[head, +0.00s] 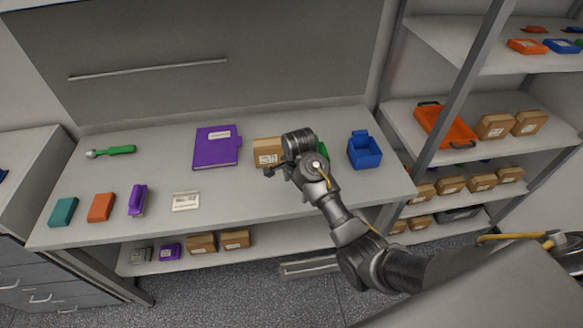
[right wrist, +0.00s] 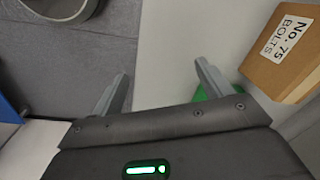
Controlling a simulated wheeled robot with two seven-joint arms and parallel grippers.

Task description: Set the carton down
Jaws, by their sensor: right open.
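A brown cardboard carton (head: 267,152) with a white label rests on the worktop, right of the purple binder. In the right wrist view the carton (right wrist: 287,58) is at the upper right, and its label reads "No. 75 BOLTS". My right gripper (head: 272,171) is beside the carton in the head view, and my arm hides part of the carton's right side. In the right wrist view my right gripper (right wrist: 162,75) has its fingers spread apart with nothing between them. The carton lies outside the fingers. My left gripper is not in view.
A purple binder (head: 216,147) lies left of the carton. A blue bin (head: 364,152) stands to the right. A green object (head: 323,150) is partly hidden behind my arm. Small items line the front left edge. Shelves with cartons and an orange tray (head: 444,128) stand at right.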

